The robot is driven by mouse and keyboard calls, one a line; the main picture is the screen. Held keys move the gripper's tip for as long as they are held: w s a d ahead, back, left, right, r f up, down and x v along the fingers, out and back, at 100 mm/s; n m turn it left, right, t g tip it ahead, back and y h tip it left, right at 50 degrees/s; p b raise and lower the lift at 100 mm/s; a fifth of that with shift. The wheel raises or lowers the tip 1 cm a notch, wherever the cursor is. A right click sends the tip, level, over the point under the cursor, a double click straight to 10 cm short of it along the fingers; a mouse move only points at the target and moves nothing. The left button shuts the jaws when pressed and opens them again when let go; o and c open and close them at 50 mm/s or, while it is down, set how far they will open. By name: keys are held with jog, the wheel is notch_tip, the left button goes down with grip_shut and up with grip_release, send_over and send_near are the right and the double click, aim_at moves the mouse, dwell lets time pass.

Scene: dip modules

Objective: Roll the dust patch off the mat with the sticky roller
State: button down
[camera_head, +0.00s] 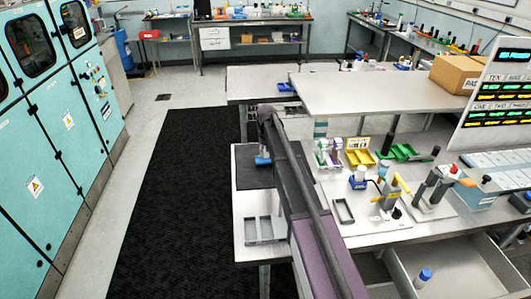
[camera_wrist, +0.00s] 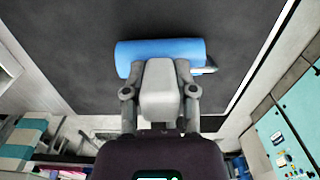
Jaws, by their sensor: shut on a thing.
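The sticky roller has a blue cylinder that shows below my arm in the head view (camera_head: 262,161) and across the wrist view (camera_wrist: 150,52). My gripper (camera_wrist: 160,70) is shut on the roller, with a finger on each side of a pale grey block; part of the roller's frame shows at the right end. The dark grey mat (camera_head: 252,178) lies on the left bench and fills much of the wrist view (camera_wrist: 235,28). The roller is over the mat; I cannot tell whether it touches. I cannot make out a distinct dust patch, and my arm hides part of the mat.
A grey two-slot holder (camera_head: 259,230) stands in front of the mat. A black floor mat (camera_head: 180,190) lies left of the bench.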

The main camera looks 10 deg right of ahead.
jog(key=shift+s+f, duration=0.15)
jog(key=shift+s, duration=1.75)
jog(key=shift+s, duration=0.1)
jog(key=shift+s, duration=1.5)
jog(key=shift+r, duration=0.2)
jog(key=shift+r+p, duration=2.95)
jog(key=shift+p, duration=0.05)
jog(key=shift+r, duration=0.1)
jog(key=shift+r+p, duration=1.4)
jog(key=shift+p, duration=0.15)
jog(key=shift+f, duration=0.15)
